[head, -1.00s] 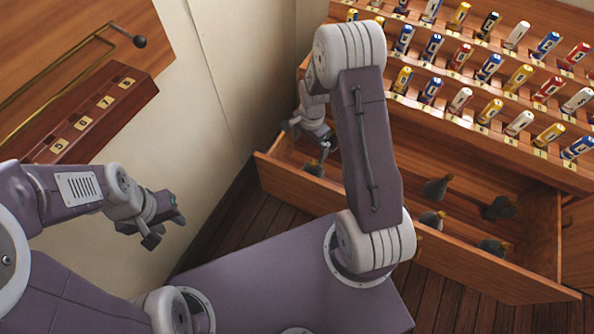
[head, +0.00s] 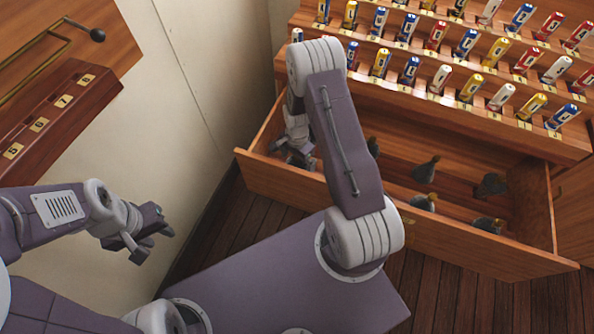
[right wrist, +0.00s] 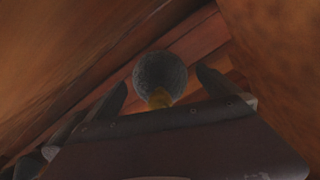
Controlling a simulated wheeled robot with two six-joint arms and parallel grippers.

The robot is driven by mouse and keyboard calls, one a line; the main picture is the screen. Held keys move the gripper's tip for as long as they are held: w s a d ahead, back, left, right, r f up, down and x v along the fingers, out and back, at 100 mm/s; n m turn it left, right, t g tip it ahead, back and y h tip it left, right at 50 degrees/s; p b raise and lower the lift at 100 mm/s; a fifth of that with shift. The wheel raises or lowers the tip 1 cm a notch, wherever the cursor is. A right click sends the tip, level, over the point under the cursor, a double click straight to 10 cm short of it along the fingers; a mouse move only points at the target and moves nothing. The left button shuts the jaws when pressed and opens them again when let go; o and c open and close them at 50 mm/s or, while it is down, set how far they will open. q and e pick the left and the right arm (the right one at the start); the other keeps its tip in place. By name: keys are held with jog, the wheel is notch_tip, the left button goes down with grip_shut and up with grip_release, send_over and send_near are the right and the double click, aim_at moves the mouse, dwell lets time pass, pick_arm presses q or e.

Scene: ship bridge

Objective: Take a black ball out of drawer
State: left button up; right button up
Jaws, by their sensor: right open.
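The wooden drawer (head: 330,200) is pulled open. My right gripper (head: 292,158) reaches down into its left end, partly hidden by my own arm in the head view. The right wrist view shows a dark, round ball (right wrist: 160,76) with a yellowish tip between the two open fingers (right wrist: 160,88), with gaps on both sides. That ball is not clear in the head view. Several other dark pieces with narrow tips lie further right in the drawer, one of them near the middle (head: 426,170). My left gripper (head: 152,240) is open and empty, outside the drawer at left.
Above the drawer are stepped shelves (head: 450,105) of colored cylinders. A wooden panel (head: 60,110) with numbered tags and a dark-knobbed lever (head: 97,34) is on the left wall. The drawer's front and left walls stand close around my right gripper.

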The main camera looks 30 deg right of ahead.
jog(key=shift+f, duration=0.3)
jog(key=shift+r, duration=0.1)
jog(key=c, duration=1.6)
